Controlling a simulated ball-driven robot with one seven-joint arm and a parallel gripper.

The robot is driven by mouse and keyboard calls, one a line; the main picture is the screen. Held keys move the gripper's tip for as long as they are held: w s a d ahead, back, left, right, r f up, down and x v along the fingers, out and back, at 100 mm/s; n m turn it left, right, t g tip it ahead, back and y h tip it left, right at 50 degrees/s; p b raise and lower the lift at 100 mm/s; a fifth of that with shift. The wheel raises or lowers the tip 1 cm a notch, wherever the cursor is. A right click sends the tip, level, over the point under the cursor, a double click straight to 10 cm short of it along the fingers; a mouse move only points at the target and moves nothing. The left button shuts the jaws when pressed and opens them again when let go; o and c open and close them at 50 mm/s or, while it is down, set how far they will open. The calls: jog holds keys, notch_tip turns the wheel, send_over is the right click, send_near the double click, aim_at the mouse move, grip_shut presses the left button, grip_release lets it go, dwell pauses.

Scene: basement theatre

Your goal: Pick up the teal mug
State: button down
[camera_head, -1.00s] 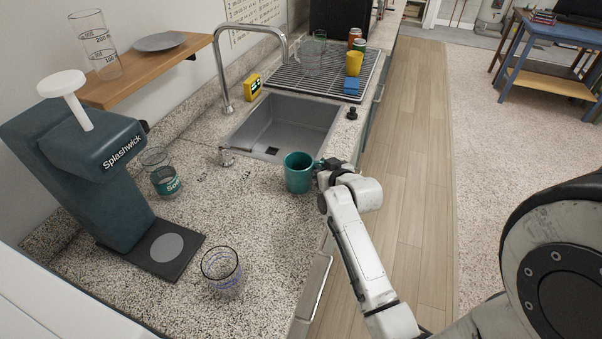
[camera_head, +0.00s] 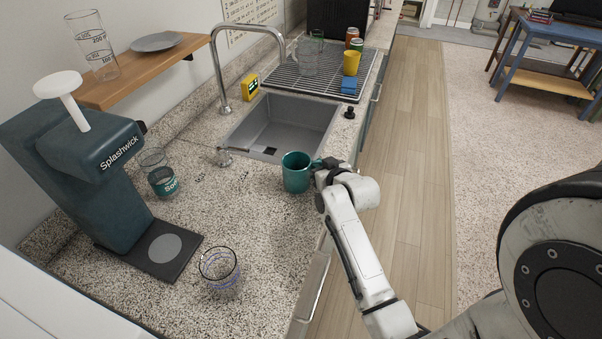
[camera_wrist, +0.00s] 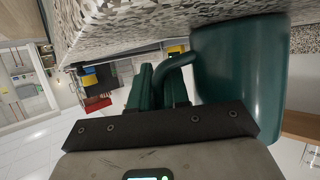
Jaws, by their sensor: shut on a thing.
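The teal mug (camera_head: 296,174) is upright at the counter's right edge, just in front of the sink. In the wrist view the mug (camera_wrist: 238,65) fills the right side, with its handle pointing left. My gripper (camera_head: 326,166) is at the mug's right side and shut on its handle. In the wrist view the fingers (camera_wrist: 165,88) flank the handle. I cannot tell whether the mug's base touches the counter.
The sink (camera_head: 285,125) with its tap (camera_head: 218,65) lies behind the mug. A clear glass (camera_head: 220,270) stands in front left. A soap jar (camera_head: 160,175) is beside the Splashwick dispenser (camera_head: 85,170). A drying rack (camera_head: 310,78) holds cups at the back.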

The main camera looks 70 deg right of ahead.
jog(key=shift+r, duration=0.25)
jog(key=shift+r+b, duration=0.45)
jog(key=shift+r, duration=0.6)
jog(key=s+a+r+b, duration=0.2)
jog(key=s+a+r, duration=0.4)
jog(key=s+r, duration=0.4)
jog(key=shift+s+a+r, duration=0.2)
jog(key=shift+s+a, duration=0.2)
jog(key=shift+s, duration=0.65)
